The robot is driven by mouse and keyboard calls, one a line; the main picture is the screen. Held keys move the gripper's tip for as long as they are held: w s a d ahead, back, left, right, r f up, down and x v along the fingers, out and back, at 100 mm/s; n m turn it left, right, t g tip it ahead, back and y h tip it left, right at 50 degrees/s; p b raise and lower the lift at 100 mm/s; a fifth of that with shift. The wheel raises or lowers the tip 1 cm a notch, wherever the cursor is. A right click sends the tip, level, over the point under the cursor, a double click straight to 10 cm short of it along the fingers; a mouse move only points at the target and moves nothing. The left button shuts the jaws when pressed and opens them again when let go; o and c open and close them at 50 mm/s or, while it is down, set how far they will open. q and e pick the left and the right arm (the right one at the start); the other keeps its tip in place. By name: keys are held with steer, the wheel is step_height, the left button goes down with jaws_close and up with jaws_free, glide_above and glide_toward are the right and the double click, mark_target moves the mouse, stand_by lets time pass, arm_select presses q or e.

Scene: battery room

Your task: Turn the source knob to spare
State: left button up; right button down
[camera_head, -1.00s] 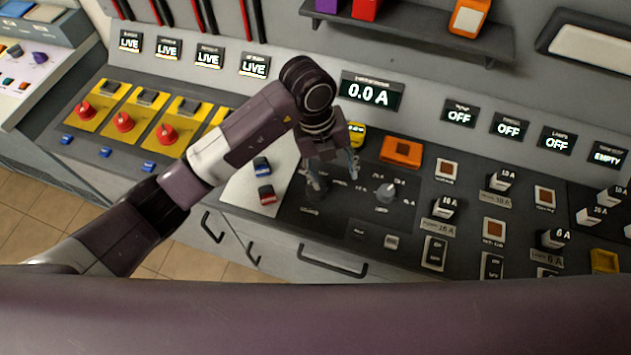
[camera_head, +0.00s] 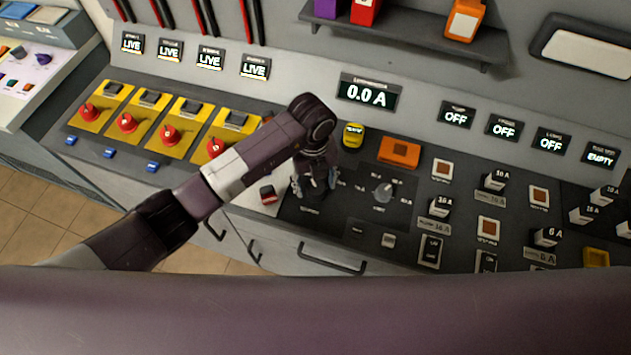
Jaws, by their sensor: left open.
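My left gripper (camera_head: 315,184) is open and points down over the left part of the dark control panel. Its fingers are on either side of a dark knob (camera_head: 313,189), which appears to be the source knob. The gripper hides most of this knob, so its pointer direction and whether the fingers touch it cannot be told. The label below the knob is too small to read. My right gripper is not in view.
Behind are a yellow button (camera_head: 353,135), an orange block (camera_head: 399,152) and a 0.0 A display (camera_head: 367,92). Red rotary switches (camera_head: 169,134) on yellow plates are at left. Small breakers fill the right side.

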arm_select(q)
steer(key=c, duration=1.2)
steer(key=shift+o, duration=0.2)
steer(key=shift+w+f+m+b, duration=0.15)
steer(key=shift+f+m+b, duration=0.05)
steer(key=shift+m+b, duration=1.25)
steer(key=m+b, duration=1.3)
steer(key=b, duration=0.4)
steer(key=shift+r+m+g+b, duration=0.2)
steer(key=shift+m+g+b, duration=0.1)
steer(key=shift+m+b, duration=1)
steer(key=o, duration=1.2)
steer(key=shift+c, duration=0.2)
